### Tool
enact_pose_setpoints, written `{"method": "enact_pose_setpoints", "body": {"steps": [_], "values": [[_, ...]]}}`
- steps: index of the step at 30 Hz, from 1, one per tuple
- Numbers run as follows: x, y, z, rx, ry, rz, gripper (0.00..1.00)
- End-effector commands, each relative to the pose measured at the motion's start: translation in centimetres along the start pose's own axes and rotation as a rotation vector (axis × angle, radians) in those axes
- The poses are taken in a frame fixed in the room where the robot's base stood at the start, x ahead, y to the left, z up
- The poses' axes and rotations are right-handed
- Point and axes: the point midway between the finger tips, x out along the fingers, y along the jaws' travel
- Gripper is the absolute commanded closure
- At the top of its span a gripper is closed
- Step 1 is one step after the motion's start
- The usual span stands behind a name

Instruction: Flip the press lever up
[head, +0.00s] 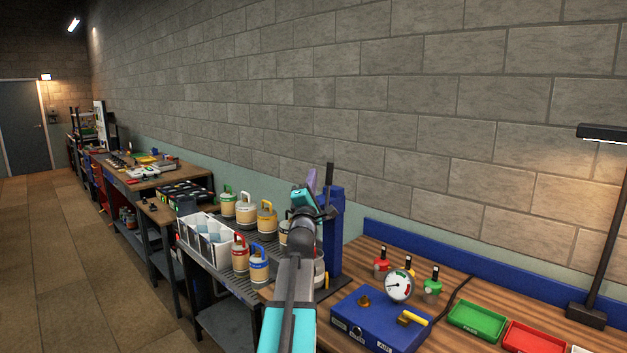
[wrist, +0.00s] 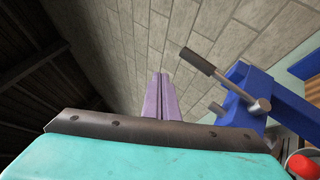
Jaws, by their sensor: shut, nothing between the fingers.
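The press is a blue column (head: 335,225) on the bench in the middle of the head view, partly behind my arm. It also shows at the right of the wrist view (wrist: 285,108). Its lever has a dark handle (wrist: 196,62) on a metal rod, slanting up and left from the pivot in the wrist view. In the head view the dark handle (head: 329,176) points up beside the column's top. My gripper (head: 312,180) has purple fingers (wrist: 161,97), shut and empty, pointing up just left of the lever. A gap shows between fingers and handle in the wrist view.
Several gas canisters (head: 246,210) and a white bin (head: 205,240) stand left of my arm. A blue box with a gauge (head: 380,318), a green tray (head: 477,321) and a red tray (head: 534,338) lie right. The brick wall stands behind.

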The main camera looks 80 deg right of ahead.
Motion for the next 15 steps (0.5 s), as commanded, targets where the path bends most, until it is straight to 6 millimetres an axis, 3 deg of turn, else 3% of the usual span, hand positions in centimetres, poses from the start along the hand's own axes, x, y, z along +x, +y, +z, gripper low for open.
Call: {"method": "enact_pose_setpoints", "body": {"steps": [15], "values": [[-3.9, 2.3, 0.2, 0.001, 0.002, 0.001, 1.0]]}}
